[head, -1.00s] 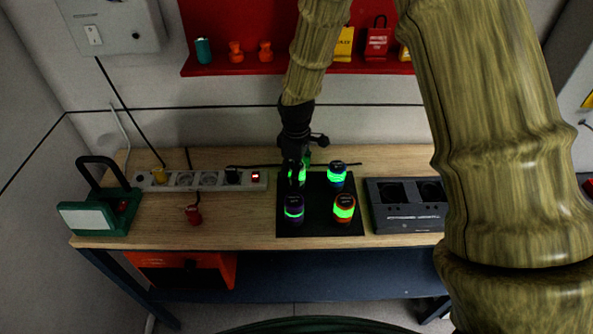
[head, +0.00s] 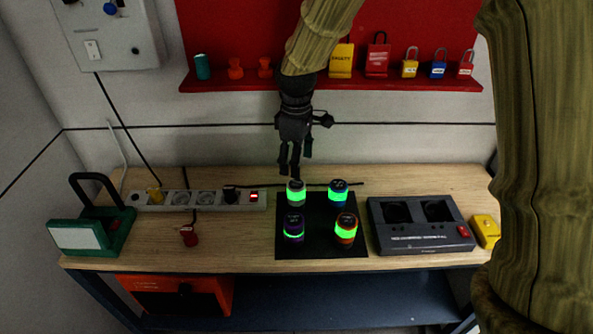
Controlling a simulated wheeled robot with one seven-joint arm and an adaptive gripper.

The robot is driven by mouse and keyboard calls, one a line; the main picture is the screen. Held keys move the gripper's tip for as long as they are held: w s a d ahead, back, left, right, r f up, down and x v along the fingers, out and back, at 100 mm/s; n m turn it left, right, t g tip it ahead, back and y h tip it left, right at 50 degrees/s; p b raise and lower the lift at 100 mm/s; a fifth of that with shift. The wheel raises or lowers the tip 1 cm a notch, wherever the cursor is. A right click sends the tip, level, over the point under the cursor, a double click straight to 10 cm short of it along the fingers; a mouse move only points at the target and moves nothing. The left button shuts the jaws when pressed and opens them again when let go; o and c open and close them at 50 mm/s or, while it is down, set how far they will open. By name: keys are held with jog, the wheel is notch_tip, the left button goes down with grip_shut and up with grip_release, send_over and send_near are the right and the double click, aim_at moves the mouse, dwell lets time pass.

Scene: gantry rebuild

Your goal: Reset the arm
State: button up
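My gripper (head: 290,172) hangs in the air at the back of the workbench, fingers pointing down. It is above and just behind the back left glowing can on the black mat. A gap shows between its fingers, and nothing is held between them. My arm comes down from the top of the picture, and a large link of it covers the right side.
The black mat (head: 330,251) bears a white can (head: 297,194), a blue one (head: 337,192), a purple one (head: 293,228) and an orange one (head: 346,230). A dark two-socket box (head: 420,240), power strip (head: 205,207) and green-framed lamp (head: 82,236) flank it. A red shelf (head: 350,87) with padlocks is behind.

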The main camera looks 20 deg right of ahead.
jog(key=shift+r, duration=0.4)
jog(key=shift+r, duration=0.1)
